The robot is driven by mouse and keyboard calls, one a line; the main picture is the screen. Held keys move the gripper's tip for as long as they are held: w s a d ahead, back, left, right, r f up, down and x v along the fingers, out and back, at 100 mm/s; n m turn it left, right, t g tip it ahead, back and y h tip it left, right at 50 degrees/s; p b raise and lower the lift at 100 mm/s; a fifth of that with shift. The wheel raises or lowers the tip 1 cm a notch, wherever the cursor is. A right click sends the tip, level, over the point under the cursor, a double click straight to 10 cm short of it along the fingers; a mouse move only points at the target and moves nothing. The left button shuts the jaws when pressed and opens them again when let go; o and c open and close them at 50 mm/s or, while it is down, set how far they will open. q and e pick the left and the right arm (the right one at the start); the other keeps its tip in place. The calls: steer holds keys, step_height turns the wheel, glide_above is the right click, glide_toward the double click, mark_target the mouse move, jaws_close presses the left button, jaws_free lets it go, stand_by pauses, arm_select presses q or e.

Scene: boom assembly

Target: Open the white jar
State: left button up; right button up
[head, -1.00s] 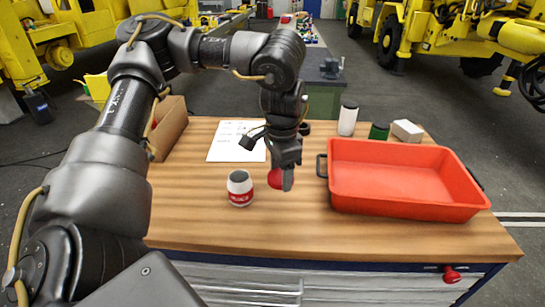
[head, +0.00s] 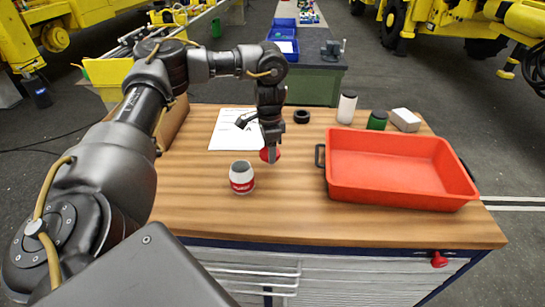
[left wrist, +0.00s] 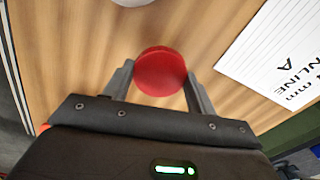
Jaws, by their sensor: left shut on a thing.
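The white jar (head: 242,182) stands upright on the wooden worktop, with a red label band and a grey top with no red lid on it. My left gripper (head: 270,157) is to the right of the jar and farther back, apart from it. It is shut on a round red lid (head: 265,155). In the left wrist view the red lid (left wrist: 161,71) sits between the two fingers. I cannot tell whether the lid touches the worktop. My right gripper is not in view.
A red tray (head: 400,196) fills the worktop's right side. Behind it stand a white bottle (head: 347,108), a green jar (head: 377,121) and a white block (head: 405,120). A black ring (head: 301,116) and a paper sheet (head: 226,136) lie at the back. The front middle is clear.

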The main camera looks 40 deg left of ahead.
arm_select(q)
steer(key=w+f, duration=0.1)
steer(key=w+a+f, duration=0.1)
steer(key=shift+f, duration=0.3)
steer(key=shift+w+f, duration=0.15)
steer(key=shift+f, duration=1.25)
steer(key=shift+w+a+f, duration=0.1)
steer(key=shift+f, duration=0.25)
steer(key=shift+f, duration=0.15)
steer(key=o, duration=1.1)
